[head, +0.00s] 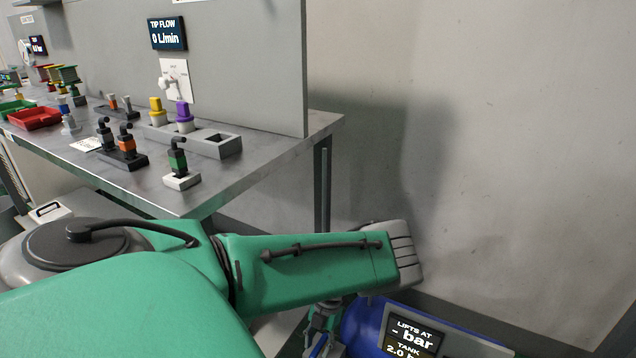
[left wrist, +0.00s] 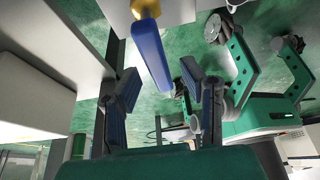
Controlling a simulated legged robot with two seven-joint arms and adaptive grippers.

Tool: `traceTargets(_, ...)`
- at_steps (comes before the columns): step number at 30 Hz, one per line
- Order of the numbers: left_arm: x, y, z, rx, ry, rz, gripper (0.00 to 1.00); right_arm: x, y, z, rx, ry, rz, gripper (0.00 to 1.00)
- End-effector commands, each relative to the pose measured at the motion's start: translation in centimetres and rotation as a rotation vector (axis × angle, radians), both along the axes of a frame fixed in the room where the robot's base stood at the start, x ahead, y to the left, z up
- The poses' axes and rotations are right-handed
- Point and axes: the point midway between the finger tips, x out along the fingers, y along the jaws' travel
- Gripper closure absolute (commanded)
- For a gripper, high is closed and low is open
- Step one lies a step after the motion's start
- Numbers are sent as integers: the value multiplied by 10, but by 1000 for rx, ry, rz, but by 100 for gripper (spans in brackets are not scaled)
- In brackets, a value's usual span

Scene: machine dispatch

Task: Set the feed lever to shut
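A blue bar-shaped handle (left wrist: 152,55) with a yellow upper end shows in the left wrist view, reaching down toward the space between my left fingers. It may be the feed lever; no label on it is readable. My left gripper (left wrist: 160,78) is open, with a blue-padded finger to either side of the bar's lower end and visible gaps. In the head view, my green left forearm covers much of the gripper, low beside the blue tank (head: 365,325). I cannot tell the lever's setting. My right gripper is not identifiable in either view.
A grey bench (head: 255,165) holds several coloured fittings, a red tray (head: 35,118) and a grey slotted block (head: 215,145). A panel display (head: 167,34) reads TIP FLOW 0 L/min. A tank display (head: 410,338) reads LIFTS AT - bar. A bare wall stands at right.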

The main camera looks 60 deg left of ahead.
Motion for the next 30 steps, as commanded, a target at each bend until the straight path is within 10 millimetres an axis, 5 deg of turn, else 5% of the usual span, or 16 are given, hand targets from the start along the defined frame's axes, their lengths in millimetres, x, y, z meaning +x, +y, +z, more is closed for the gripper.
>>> traceTargets(10,3,1,9,-1,2,1,64,-2,0,1,0,-2,0,60)
traceTargets(21,30,14,78,-1,1,2,64,-2,0,1,0,-3,0,60)
traceTargets(30,41,19,108,-2,2,0,64,-1,0,1,0,-3,0,60)
